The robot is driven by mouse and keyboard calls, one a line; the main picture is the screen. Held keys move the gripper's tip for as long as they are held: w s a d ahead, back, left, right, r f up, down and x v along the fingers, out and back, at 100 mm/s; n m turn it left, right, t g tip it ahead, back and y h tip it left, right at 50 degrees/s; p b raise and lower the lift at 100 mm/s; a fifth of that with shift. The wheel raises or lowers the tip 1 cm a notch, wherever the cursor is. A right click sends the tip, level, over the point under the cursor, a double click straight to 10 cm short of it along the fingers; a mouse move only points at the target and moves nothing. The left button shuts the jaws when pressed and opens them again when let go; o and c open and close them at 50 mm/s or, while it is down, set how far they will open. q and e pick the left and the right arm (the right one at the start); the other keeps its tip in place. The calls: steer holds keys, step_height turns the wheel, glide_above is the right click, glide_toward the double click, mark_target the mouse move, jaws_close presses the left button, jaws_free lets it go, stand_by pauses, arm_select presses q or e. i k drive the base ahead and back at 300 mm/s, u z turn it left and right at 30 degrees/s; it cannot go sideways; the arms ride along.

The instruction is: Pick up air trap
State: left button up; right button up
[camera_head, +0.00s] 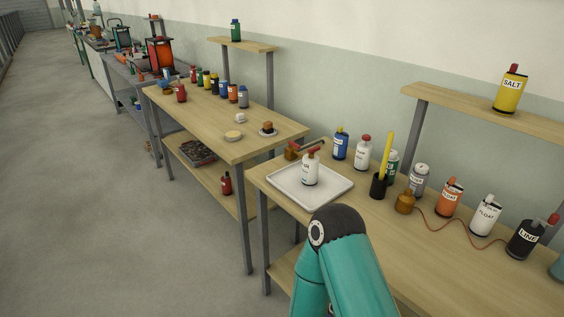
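No thing in view is labelled air trap, and I cannot tell for sure which one it is. A small amber-brown vessel (405,203) stands on the near bench, with a thin red line running from it to the right. A white bottle with a red cap (310,169) stands upright in the tray. One of my teal arms rises at the bottom centre, its dark joint in front of the bench edge. Neither gripper shows.
On the near bench (440,265) stand a blue bottle (340,144), a white bottle (362,152), a black cup (379,185) with a yellow stick, and an orange bottle (449,196). A yellow salt bottle (510,89) is on the shelf above. The floor at left is clear.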

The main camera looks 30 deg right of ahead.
mark_target(310, 167)
steer(key=z, duration=0.15)
steer(key=i, duration=0.8)
steer(key=z, duration=0.6)
